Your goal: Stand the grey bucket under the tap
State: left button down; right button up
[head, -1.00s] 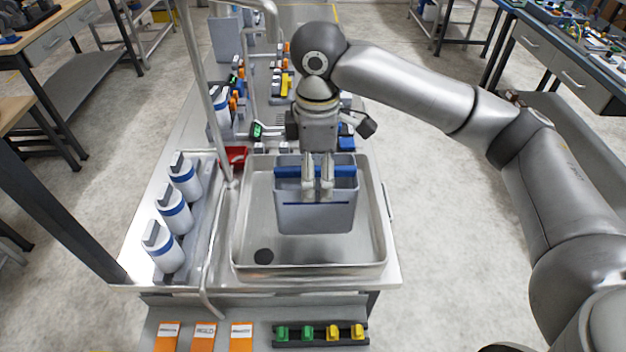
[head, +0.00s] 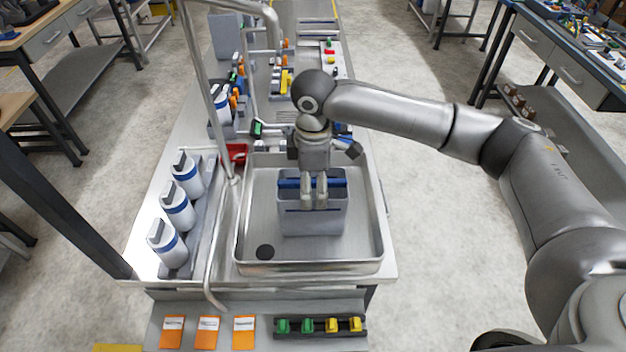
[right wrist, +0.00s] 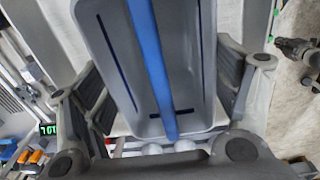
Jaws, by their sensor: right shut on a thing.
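The grey bucket (head: 312,220) with a blue bar across its top is in the metal sink basin, upright. My right gripper (head: 314,200) is shut on the bucket at its blue bar and near wall, pointing down from above. In the right wrist view the bucket (right wrist: 205,60) fills the space between my fingers, with the blue bar running lengthwise. I cannot tell whether its bottom touches the basin floor. The tap (head: 270,18) is a bent grey pipe at the back left, above and beyond the basin. My left gripper is out of view.
Several white-blue dispensers (head: 178,208) stand left. A red container (head: 236,153) sits behind the pipe.

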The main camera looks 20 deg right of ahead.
jog(key=o, duration=2)
jog(key=shift+r, duration=0.25)
notch_tip(320, 180, up, 12)
jog(key=b, duration=0.3)
jog(key=shift+f, duration=0.1)
